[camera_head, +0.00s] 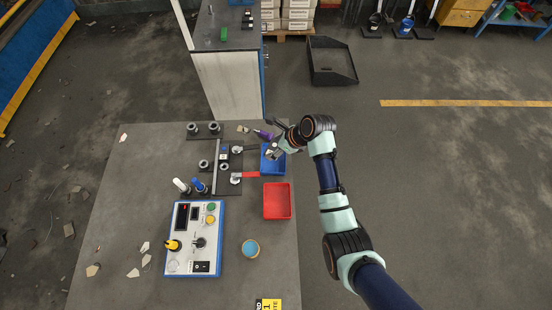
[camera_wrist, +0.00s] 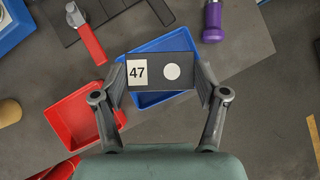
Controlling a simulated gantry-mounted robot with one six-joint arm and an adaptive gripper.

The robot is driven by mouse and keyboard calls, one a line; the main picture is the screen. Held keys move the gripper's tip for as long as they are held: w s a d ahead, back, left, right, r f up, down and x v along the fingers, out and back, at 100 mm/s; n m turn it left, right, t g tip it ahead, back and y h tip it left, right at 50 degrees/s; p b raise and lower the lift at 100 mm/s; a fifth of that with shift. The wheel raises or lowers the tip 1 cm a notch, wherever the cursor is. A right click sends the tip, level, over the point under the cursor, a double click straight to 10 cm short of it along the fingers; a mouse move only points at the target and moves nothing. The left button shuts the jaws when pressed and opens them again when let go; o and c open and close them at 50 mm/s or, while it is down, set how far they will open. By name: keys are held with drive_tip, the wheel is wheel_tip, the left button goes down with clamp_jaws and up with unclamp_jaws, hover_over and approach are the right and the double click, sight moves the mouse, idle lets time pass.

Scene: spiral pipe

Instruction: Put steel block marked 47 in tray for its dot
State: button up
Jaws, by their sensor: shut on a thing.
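The steel block marked 47 (camera_wrist: 152,73) is dark, with a white "47" label on its left and a white round dot on its right in the wrist view. My gripper (camera_wrist: 160,80) is shut on it, one finger at each end. In the head view my gripper (camera_head: 274,148) is over the blue tray (camera_head: 272,168). In the wrist view the block is in front of the blue tray (camera_wrist: 172,42) and hides its middle. How high the block is above the tray floor I cannot tell. The red tray (camera_head: 277,201) is beside the blue one and looks empty.
A black fixture with a red-handled clamp (camera_head: 245,175) is left of the trays. A purple-handled tool (camera_head: 262,134) lies behind the blue tray. A control box (camera_head: 194,238) and a round blue-topped container (camera_head: 250,248) stand nearer the front. The table's right edge is close to both trays.

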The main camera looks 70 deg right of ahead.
sight(276, 162)
wheel_tip(276, 162, down, 8)
drive_tip(key=shift+b, duration=0.8)
drive_tip(key=o, duration=1.3)
drive_tip(key=shift+f, duration=0.15)
drive_tip(key=shift+c, duration=0.2)
drive_tip(key=p+v, duration=0.3)
drive_tip(key=v, duration=0.9)
